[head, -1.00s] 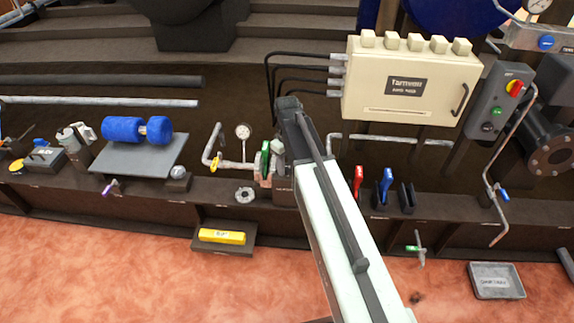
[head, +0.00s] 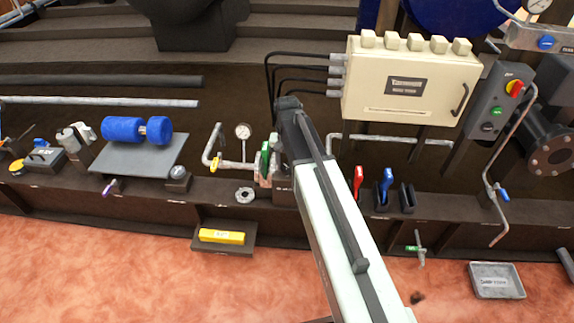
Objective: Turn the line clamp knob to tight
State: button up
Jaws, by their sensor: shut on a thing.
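My gripper (head: 275,153) is at the small clamp unit on the dark bench ledge, in the middle of the head view. My dark forearm and pale arm link cover most of it, and the fingertips barely show. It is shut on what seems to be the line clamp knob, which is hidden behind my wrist. An upright green part (head: 265,158) with a pale pinkish block (head: 264,180) under it stands just left of the gripper. The knob's mark and its turn angle cannot be read.
A dial gauge (head: 243,131) and a pipe with a yellow valve (head: 217,165) stand close on the left. Red (head: 358,181) and blue (head: 386,184) handles stand right of my arm. A cream box (head: 404,85) with cables hangs behind.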

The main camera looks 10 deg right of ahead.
aim_at(287, 166)
jog(key=shift+m, duration=0.7)
jog(key=o, duration=1.4)
notch_tip(287, 166, up, 8)
jog(key=p, duration=0.8)
jog(key=shift+f, duration=0.1)
